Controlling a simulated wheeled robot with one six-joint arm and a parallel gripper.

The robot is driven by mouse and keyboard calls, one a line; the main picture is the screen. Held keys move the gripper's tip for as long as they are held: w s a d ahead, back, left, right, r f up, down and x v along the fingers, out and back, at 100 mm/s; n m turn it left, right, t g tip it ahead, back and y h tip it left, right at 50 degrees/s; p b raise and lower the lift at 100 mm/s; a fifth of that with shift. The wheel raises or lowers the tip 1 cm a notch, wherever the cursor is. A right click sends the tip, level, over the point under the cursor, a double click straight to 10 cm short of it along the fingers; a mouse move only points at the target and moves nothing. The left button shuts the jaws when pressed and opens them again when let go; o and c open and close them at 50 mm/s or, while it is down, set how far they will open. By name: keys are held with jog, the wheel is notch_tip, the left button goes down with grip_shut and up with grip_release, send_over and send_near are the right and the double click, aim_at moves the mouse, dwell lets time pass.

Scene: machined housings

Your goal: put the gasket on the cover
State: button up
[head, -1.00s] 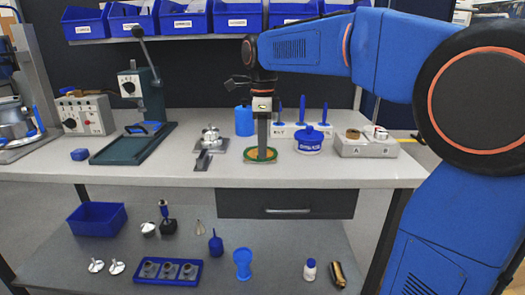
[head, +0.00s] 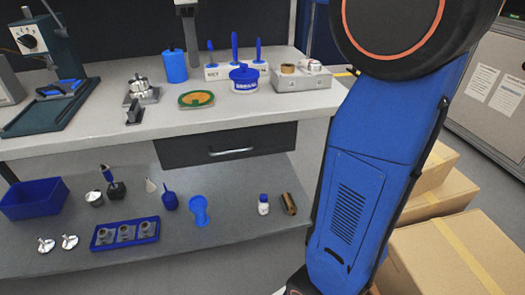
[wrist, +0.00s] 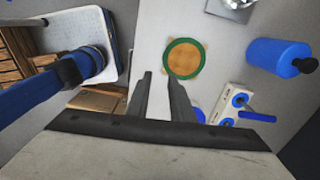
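A green ring (head: 183,105), which looks like the gasket, lies flat on the bench around an orange-tan disc (head: 197,98). In the wrist view the green ring (wrist: 168,66) surrounds the tan disc (wrist: 184,58), and tan corners stick out beyond it. I cannot tell for sure which part is the cover. A metal part with knobs (head: 140,88) stands on a plate to the left of the ring.
A blue cylinder (head: 175,66), a tool block (head: 220,73), a blue lidded pot (head: 244,78) and a grey block (head: 303,78) stand behind and right of the ring. A dark green press (head: 45,100) is at left. Cardboard boxes (head: 450,245) stand at right. The bench front by the ring is clear.

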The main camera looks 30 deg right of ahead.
jog(key=s+d+f+n+t, duration=0.2)
jog(key=s+d+f+n, duration=0.1)
jog(key=s+f+n, duration=0.7)
jog(key=s+d+f+n+t, duration=0.2)
jog(key=s+d+f+n, duration=0.2)
jog(key=s+f+n, duration=0.6)
jog(key=s+f, duration=0.6)
jog(key=s, duration=0.1)
jog(key=shift+d+f+n+t, duration=0.15)
jog(key=shift+d+n+t, duration=0.15)
jog(key=shift+n, duration=0.1)
jog(key=shift+s, duration=0.1)
